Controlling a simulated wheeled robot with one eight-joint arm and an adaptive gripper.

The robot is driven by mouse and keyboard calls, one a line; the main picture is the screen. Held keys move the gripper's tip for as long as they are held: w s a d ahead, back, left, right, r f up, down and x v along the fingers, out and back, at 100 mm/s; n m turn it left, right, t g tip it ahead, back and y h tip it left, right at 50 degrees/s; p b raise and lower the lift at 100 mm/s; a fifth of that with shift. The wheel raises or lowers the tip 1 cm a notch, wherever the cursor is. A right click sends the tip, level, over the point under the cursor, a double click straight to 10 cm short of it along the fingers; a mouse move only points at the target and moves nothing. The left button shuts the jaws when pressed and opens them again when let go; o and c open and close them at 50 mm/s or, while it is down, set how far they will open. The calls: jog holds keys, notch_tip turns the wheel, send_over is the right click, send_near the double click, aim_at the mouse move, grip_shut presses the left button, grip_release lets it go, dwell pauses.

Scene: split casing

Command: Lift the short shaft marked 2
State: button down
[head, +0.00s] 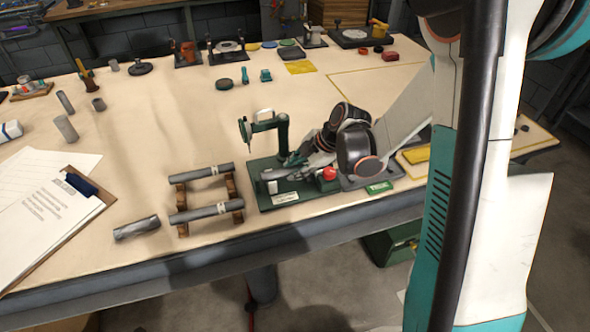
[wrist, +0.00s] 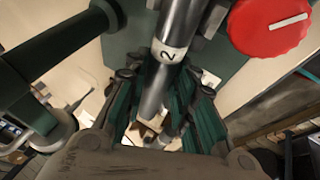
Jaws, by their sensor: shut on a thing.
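The short shaft marked 2 (wrist: 154,92) is a grey cylinder with a white band reading 2. In the wrist view it runs from the top edge down between the fingers. My gripper (wrist: 165,84) is shut on it, with dark green-lined fingers on both sides. In the head view my gripper (head: 298,160) is low at the green machine (head: 268,199), and the arm and wrist hide much of the shaft there. I cannot tell whether the shaft is clear of its seat. The red knob (wrist: 270,24) is close on the right; it also shows in the head view (head: 329,174).
Two longer grey shafts (head: 200,174) lie on a wooden rack (head: 182,200) left of the machine. A loose cylinder (head: 136,228) and a clipboard (head: 60,215) lie further left. The machine's upright green arm (head: 283,135) stands close to my gripper. The table's middle left is clear.

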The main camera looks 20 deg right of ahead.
jog(key=shift+r, duration=0.1)
notch_tip(320, 180, up, 20)
jog(key=p, duration=0.7)
